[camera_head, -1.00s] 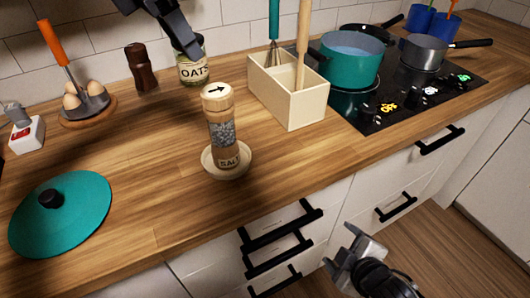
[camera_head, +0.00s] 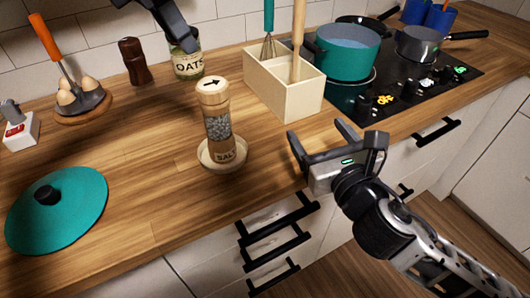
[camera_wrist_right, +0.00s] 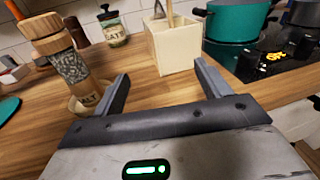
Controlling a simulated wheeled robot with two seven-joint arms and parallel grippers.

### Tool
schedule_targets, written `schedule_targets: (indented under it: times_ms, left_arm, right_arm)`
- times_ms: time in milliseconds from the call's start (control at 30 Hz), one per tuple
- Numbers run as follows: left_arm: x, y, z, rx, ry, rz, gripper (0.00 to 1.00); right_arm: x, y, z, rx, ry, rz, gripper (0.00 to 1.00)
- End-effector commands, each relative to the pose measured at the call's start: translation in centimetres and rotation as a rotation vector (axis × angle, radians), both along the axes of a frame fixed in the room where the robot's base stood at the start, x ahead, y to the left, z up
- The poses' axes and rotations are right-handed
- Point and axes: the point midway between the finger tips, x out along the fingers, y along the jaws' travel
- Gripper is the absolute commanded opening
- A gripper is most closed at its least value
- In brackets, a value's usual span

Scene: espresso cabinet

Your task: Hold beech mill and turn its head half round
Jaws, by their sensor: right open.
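The beech mill (camera_head: 217,125) stands upright on a small round cream dish (camera_head: 238,160) on the counter. In the right wrist view the mill (camera_wrist_right: 72,68) is left of both fingers. Part of my left gripper (camera_head: 185,38) shows at the top, in front of the oats jar; its jaw opening is unclear.
A cream utensil box (camera_head: 285,90) stands behind right of the mill, near a teal pot (camera_head: 345,55) on the hob. A teal lid (camera_head: 60,210) lies front left. A dark brown mill (camera_head: 135,62) and the oats jar (camera_head: 187,62) stand behind.

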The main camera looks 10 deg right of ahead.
Motion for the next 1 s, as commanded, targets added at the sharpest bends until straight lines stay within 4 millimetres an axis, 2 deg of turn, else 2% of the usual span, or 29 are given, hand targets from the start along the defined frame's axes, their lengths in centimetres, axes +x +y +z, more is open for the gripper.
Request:
schedule_targets:
  times_ms: [33, 100, 200, 300, 433, 533, 667, 1000]
  left_arm:
    - [0.0, 0.0, 0.0, 0.0, 0.0, 0.0, 0.36]
    - [0.0, 0.0, 0.0, 0.0, 0.0, 0.0, 0.36]
    - [0.0, 0.0, 0.0, 0.0, 0.0, 0.0, 0.36]
    - [0.0, 0.0, 0.0, 0.0, 0.0, 0.0, 0.36]
    - [0.0, 0.0, 0.0, 0.0, 0.0, 0.0, 0.36]
    - [0.0, 0.0, 0.0, 0.0, 0.0, 0.0, 0.36]
    - [0.0, 0.0, 0.0, 0.0, 0.0, 0.0, 0.36]
    - [0.0, 0.0, 0.0, 0.0, 0.0, 0.0, 0.36]
  right_arm:
    - [-0.8, 2.4, 0.6, 0.017, -0.01, 0.074, 0.76]
    - [-2.0, 5.2, 1.3, 0.037, -0.02, 0.167, 0.76]
    - [-3.6, 8.2, 2.1, 0.061, -0.029, 0.27, 0.76]
    - [-4.7, 10.0, 2.6, 0.075, -0.037, 0.335, 0.76]
    - [-5.1, 11.1, 2.9, 0.085, -0.04, 0.371, 0.76]
    - [-4.4, 11.6, 2.9, 0.086, -0.041, 0.374, 0.76]
    - [-2.4, 12.5, 3.0, 0.087, -0.042, 0.373, 0.76]
    - [3.7, 15.6, 3.0, 0.087, -0.039, 0.372, 0.76]
